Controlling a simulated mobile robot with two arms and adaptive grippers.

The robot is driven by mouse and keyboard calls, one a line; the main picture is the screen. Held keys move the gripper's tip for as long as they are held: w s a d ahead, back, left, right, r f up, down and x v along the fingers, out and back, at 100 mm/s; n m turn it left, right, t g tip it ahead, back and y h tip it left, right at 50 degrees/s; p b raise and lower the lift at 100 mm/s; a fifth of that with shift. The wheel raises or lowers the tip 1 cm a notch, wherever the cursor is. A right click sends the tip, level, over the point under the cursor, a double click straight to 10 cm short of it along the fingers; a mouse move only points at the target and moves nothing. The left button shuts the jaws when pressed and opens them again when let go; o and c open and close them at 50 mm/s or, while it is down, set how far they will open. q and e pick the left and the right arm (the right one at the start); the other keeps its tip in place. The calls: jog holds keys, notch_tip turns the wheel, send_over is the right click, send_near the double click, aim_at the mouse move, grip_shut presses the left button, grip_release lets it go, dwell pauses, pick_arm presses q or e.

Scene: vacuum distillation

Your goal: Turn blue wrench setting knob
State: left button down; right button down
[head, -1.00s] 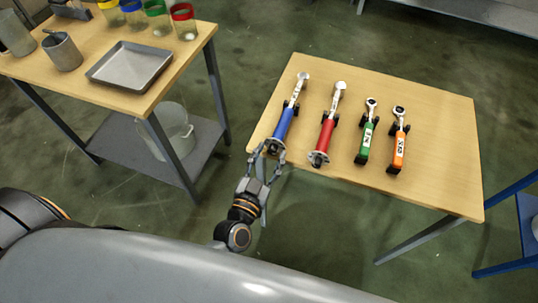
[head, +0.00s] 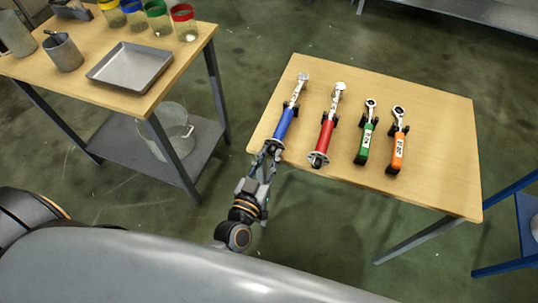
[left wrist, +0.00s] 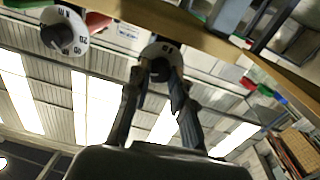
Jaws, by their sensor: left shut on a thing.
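The blue wrench (head: 285,123) lies on the wooden table at the left of a row of wrenches, its knob end at the table's near edge. My left gripper (head: 270,153) is at that end, its fingers shut on the setting knob. In the left wrist view the fingers (left wrist: 160,82) are against the dark middle of the knob, with the white numbered dial (left wrist: 163,49) behind it. The fingers hide part of the knob, and its setting cannot be read. My right gripper is not in view.
A red wrench (head: 325,134) lies just right of the blue one; its dial (left wrist: 63,32) shows in the left wrist view. Green (head: 365,141) and orange (head: 397,151) wrenches lie further right. A second table (head: 185,62) at the left holds a metal tray (head: 130,67) and jars.

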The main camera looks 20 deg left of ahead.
pick_arm(q)
jog(key=n, duration=0.5)
jog(key=shift+n+p, duration=0.3)
jog(key=n, duration=0.3)
jog(key=shift+n, duration=0.3)
jog(key=n, duration=0.2)
jog(key=shift+f+n, duration=0.1)
jog(key=shift+n, duration=0.3)
jog(key=n+b, duration=0.2)
jog(key=n, duration=0.4)
jog(key=shift+y, duration=0.3)
jog(key=n+b, duration=0.1)
jog(key=n, duration=0.5)
jog(key=shift+f+n+b, duration=0.1)
jog(key=shift+n+b, duration=0.2)
jog(key=shift+b, duration=0.05)
jog(key=c, duration=1.1)
grip_release()
jog(key=shift+c, duration=0.2)
